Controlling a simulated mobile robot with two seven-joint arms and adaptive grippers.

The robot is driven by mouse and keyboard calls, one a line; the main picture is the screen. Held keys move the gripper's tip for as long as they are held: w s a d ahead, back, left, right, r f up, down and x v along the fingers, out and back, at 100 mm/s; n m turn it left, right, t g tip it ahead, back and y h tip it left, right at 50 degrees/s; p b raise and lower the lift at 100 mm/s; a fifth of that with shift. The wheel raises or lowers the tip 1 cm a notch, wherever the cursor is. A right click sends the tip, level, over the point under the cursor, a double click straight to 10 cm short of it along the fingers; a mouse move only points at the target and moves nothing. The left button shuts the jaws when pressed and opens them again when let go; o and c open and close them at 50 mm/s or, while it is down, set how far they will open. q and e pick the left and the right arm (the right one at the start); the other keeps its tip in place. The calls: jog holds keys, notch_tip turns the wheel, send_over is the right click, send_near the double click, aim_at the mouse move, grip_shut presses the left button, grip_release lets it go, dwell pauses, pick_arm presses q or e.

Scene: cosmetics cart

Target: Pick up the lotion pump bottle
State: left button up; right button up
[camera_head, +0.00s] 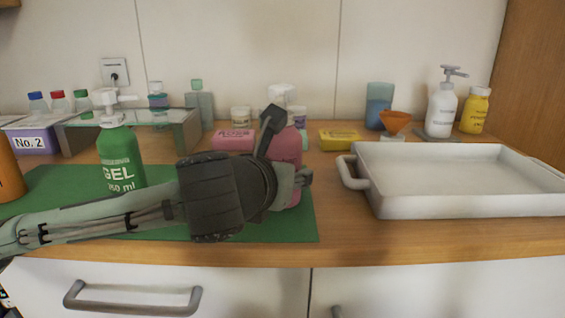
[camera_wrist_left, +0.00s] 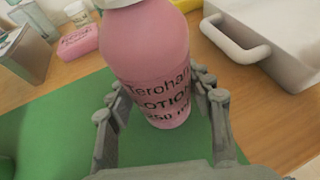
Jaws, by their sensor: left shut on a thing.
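The lotion pump bottle (camera_head: 291,147) is pink with a whitish top and stands about upright at the right part of the green mat. In the left wrist view the bottle (camera_wrist_left: 146,52) shows its black lettering "LOTION 250 ml". My left gripper (camera_head: 286,152) reaches in from the left and hides much of the bottle's body. In the left wrist view the fingers of my left gripper (camera_wrist_left: 163,105) close on both sides of the lower body. I cannot tell whether the base touches the mat. My right gripper is not in view.
A green gel pump bottle (camera_head: 121,158) stands left on the green mat (camera_head: 290,226), behind my forearm. A white tray (camera_head: 455,208) with handles is close on the right. Pink soap (camera_head: 233,139), a yellow box (camera_head: 340,139) and a glass shelf (camera_head: 187,128) are behind.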

aim_at(283, 146)
pick_arm(q)
jog(key=shift+r, duration=0.2)
jog(key=shift+c, duration=0.6)
jog(key=shift+r, duration=0.25)
notch_tip(283, 146, up, 4)
jog(key=s+a+r, duration=0.6)
jog(key=a, duration=0.4)
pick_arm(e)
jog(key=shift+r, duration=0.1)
pick_arm(q)
jog(key=shift+r, duration=0.1)
